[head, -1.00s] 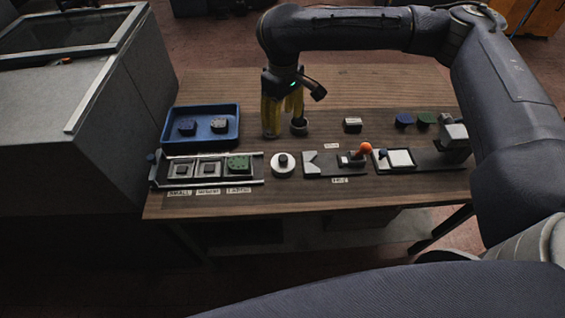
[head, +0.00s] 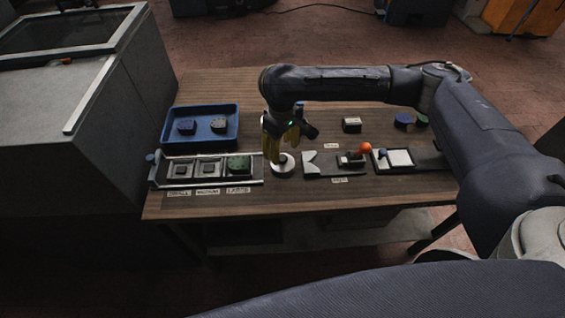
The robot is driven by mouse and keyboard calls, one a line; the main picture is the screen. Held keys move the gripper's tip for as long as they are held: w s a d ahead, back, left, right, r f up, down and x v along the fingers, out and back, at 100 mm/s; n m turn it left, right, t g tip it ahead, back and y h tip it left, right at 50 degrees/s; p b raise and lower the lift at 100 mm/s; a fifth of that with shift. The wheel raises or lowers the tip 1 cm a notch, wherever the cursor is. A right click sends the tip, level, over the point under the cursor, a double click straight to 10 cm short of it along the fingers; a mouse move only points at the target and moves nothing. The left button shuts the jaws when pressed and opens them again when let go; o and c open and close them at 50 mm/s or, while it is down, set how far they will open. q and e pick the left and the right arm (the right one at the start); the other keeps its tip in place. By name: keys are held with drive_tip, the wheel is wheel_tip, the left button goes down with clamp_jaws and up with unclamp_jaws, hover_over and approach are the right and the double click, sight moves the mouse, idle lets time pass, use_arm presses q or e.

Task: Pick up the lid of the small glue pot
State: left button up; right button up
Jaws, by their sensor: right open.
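A round white piece with a dark knob in its middle (head: 283,169) sits on the wooden table, right of the labelled rack. It looks like the small glue pot with its lid, though lid and pot are hard to tell apart at this size. My right gripper (head: 281,153) has yellow fingers and points down over this piece. The fingers are open and partly cover the knob. I cannot tell whether they touch it. My left gripper is not in view.
A blue tray (head: 171,140) with two dark pieces stands behind the rack (head: 256,182). To the right are a fixture with an orange ball (head: 365,148), a white pad (head: 400,158) and a small block (head: 351,125). My right arm spans the table's back.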

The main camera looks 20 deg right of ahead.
sight(283, 157)
drive_tip(key=shift+d+f, duration=0.2)
drive_tip(key=shift+f, duration=2.5)
clamp_jaws()
